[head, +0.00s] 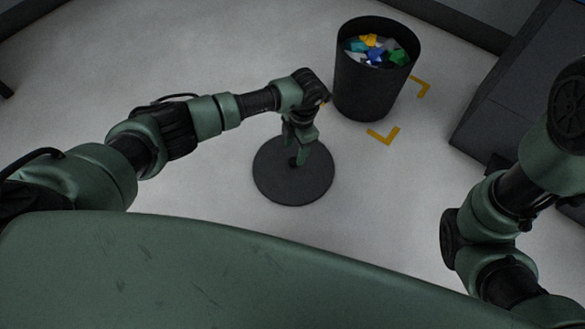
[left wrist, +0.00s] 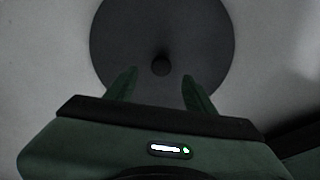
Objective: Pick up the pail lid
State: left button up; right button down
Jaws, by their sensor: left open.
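The pail lid (head: 275,185) is a dark round disc lying flat on the pale floor, and it also shows in the left wrist view (left wrist: 120,45). A small round knob (left wrist: 161,66) stands at its middle. My left gripper (head: 298,161) points down over the lid, its fingers open. In the left wrist view the two fingertips (left wrist: 158,76) are apart, one on each side of the knob. Whether they touch the lid, I cannot tell. My right gripper is not in view; only part of my right arm shows.
A black pail (head: 367,93) filled with colourful scraps stands open behind the lid. Yellow corner marks (head: 383,136) are on the floor beside it. A dark cabinet (head: 500,105) stands at the right. The floor left of the lid is clear.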

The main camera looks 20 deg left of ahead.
aim_at(294, 161)
pick_arm(q)
jog(key=f+b, duration=0.4)
jog(key=f, duration=0.1)
jog(key=shift+s, duration=0.2)
jog(key=shift+r, duration=0.1)
grip_shut()
dwell(1.1)
